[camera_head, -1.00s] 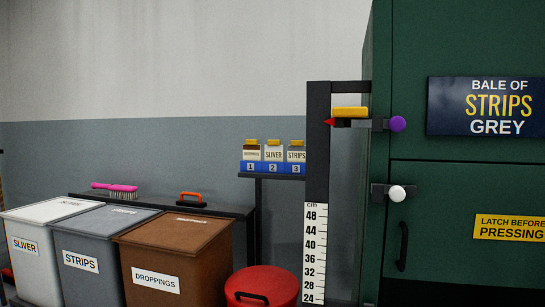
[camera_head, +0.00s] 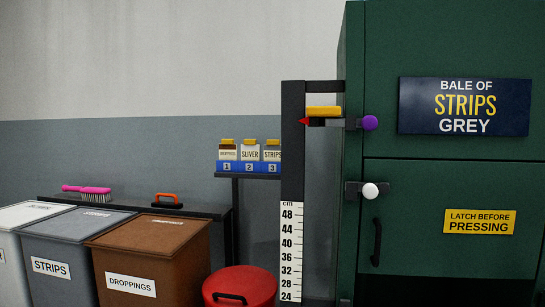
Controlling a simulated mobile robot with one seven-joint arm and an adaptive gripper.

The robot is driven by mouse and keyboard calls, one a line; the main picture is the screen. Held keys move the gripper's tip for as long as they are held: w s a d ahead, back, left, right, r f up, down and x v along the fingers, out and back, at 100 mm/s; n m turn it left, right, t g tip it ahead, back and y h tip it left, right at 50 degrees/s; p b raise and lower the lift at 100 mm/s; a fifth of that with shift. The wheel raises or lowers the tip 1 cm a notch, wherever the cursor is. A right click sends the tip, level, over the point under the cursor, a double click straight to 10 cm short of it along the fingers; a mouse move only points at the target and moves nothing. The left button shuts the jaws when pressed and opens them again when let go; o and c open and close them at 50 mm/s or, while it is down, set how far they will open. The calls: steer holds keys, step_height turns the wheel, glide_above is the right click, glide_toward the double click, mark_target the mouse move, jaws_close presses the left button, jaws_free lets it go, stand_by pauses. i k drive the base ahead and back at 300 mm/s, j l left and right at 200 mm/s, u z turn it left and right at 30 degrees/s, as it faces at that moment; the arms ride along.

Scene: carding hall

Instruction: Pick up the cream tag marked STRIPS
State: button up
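The cream tag marked STRIPS (camera_head: 272,155) stands upright in slot 3 of a blue numbered rack (camera_head: 238,167), with a yellow top. Its right edge meets the dark upright post in the picture. Beside it are the tag marked SLIVER (camera_head: 250,154) in slot 2 and a tag with a brown upper part (camera_head: 228,155) in slot 1, its lettering too small to read. The rack sits on a small dark shelf (camera_head: 225,175). My gripper is not in view.
A green press (camera_head: 440,220) fills the right side. A dark post with a cm scale (camera_head: 291,250) stands before it. Lidded bins, including a brown one (camera_head: 150,250), and a red drum (camera_head: 240,285) stand below. A bench (camera_head: 215,211) holds a pink brush (camera_head: 90,193) and an orange-handled tool (camera_head: 167,201).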

mark_target(271, 150)
steer(key=z, duration=0.55)
steer(key=i+j+z, duration=0.1)
steer(key=z, duration=0.3)
steer(key=j+z, duration=0.6)
steer(key=z, duration=0.2)
steer(key=j+z, duration=0.2)
steer(key=j, duration=0.2)
steer(key=k+j+z, duration=0.2)
steer(key=j, duration=0.15)
steer(key=j+z, duration=0.2)
steer(key=j, duration=0.2)
steer(key=k+j, duration=0.1)
steer(key=j, duration=0.3)
steer(key=k+j+z, duration=0.1)
steer(key=j, duration=0.3)
steer(key=k+j, duration=0.15)
steer(key=j, duration=1.65)
